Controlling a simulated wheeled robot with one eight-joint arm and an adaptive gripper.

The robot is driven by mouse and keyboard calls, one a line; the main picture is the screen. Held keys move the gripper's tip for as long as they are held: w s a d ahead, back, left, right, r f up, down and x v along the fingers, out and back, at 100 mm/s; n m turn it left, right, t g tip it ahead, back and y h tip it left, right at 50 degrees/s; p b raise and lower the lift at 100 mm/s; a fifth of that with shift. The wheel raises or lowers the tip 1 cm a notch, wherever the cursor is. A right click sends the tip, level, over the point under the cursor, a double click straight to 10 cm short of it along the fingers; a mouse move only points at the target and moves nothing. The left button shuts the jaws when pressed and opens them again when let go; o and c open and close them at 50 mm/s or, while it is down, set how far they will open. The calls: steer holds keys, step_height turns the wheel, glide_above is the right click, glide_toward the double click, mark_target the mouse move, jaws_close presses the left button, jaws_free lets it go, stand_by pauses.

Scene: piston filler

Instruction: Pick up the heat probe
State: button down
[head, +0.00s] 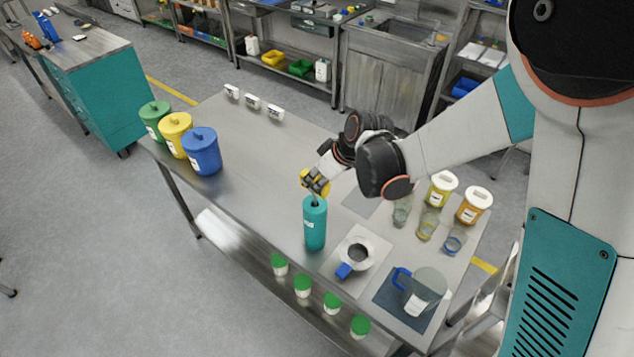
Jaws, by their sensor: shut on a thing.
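The heat probe (305,177) shows as a yellow head between the dark fingers of my gripper (316,184). My gripper is shut on it, just above a teal cylinder (315,226) that stands upright near the table's front edge. A thin, pale stem seems to run from the fingers down to the cylinder's top. I cannot tell how much of it is inside. The fingers hide part of the probe's head.
On the steel table (260,160), green, yellow and blue lidded bins (203,155) stand at left. A white dish (356,254) with a blue handle, a jug (426,290), glasses (428,225) and two lidded jars (473,207) stand at right. The table's middle left is clear.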

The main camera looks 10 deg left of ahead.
step_height(320, 180, up, 42)
steer(key=p, duration=2.1)
steer(key=shift+f, duration=0.15)
steer(key=shift+s, duration=0.1)
stand_by(0.4)
